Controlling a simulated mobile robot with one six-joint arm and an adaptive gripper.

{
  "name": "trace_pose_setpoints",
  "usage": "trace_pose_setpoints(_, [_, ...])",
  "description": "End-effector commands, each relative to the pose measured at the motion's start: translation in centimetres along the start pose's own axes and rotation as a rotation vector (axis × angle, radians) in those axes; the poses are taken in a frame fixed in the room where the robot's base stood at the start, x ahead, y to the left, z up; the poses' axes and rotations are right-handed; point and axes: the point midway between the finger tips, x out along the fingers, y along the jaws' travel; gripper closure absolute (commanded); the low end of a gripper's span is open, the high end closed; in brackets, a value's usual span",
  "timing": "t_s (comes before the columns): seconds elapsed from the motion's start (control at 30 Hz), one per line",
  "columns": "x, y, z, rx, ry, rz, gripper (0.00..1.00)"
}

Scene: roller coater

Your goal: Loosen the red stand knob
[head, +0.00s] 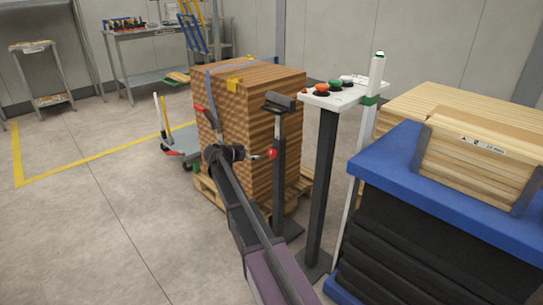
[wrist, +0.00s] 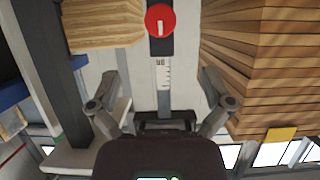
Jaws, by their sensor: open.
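The red stand knob (head: 272,153) is on the side of a dark upright stand (head: 279,190) with a cradle-like top. In the wrist view, the round red knob (wrist: 160,20) sits near the top edge with a pale mark on its face. A scale strip shows on the post just below it. My gripper (head: 256,156) is just left of the knob in the head view. In the wrist view, the fingers of my gripper (wrist: 160,82) are spread wide and empty, with the post between them in the picture. The knob is outside the fingers, and I see no contact.
A tall stack of wooden boards (head: 253,125) on a pallet stands close behind the stand. A control pedestal (head: 322,170) with coloured buttons is to its right. A blue-topped lift table (head: 455,205) stands at the right. Open floor (head: 110,215) lies to the left.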

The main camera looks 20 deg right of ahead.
Motion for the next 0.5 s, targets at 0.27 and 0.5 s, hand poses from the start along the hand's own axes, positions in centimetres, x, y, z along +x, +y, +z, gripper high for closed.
trace_pose_setpoints(0.27, [3.5, -0.1, 0.3, 0.001, -0.001, 0.002, 0.00])
trace_pose_setpoints(0.5, [7.2, -0.1, 0.3, 0.000, 0.000, 0.001, 0.00])
